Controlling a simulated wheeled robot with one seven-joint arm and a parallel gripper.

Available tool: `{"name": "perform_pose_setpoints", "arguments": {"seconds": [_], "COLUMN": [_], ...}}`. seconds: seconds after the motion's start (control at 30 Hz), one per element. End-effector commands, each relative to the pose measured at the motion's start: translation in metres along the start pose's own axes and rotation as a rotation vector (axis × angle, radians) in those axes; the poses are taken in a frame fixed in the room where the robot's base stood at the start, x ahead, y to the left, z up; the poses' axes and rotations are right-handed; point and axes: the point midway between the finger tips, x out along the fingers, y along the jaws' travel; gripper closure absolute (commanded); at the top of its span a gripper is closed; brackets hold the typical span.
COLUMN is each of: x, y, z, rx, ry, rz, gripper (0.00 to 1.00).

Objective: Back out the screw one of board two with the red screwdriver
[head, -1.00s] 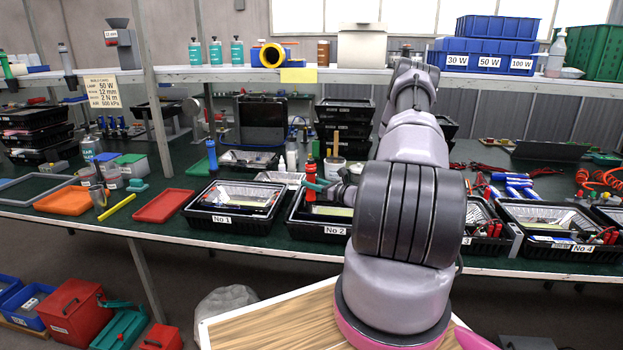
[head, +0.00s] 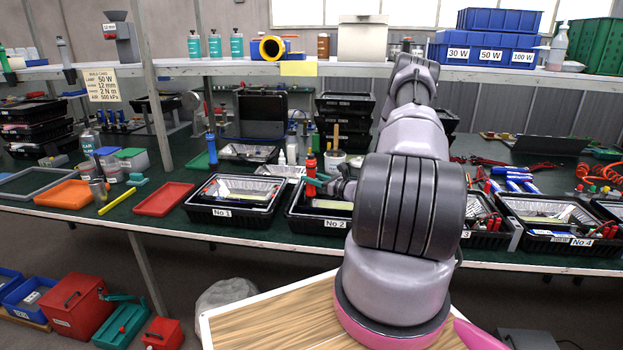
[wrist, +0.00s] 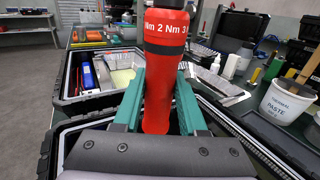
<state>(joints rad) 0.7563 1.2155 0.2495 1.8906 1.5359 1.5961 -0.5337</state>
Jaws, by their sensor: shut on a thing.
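The red screwdriver (head: 310,172) stands upright over the left part of the black housing No 2 (head: 312,218). My gripper (head: 322,187) is shut on its red handle. In the wrist view the teal fingers of my gripper (wrist: 160,95) clasp the red screwdriver (wrist: 158,85) from both sides. Its handle carries white "Nm" marks. The screwdriver's tip, board two and screw one are hidden behind the handle, the gripper and the housing wall. I cannot tell whether the tip touches a screw.
Housing No 1 (head: 222,215) stands just left, and housing No 4 (head: 560,240) far right. A white paste tub (head: 335,163) with a wooden stick stands behind housing No 2. A red tray (head: 163,199) lies left of housing No 1. My arm hides the bench right of housing No 2.

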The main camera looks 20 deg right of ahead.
Motion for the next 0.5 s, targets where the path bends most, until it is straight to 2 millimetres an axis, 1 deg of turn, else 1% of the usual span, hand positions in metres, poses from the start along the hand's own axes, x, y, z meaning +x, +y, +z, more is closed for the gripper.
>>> {"name": "perform_pose_setpoints", "arguments": {"seconds": [0.5], "x": [0.0004], "y": [0.0], "z": [-0.0046], "rx": [0.0], "ry": [-0.001], "rz": [0.0], "gripper": [1.0]}}
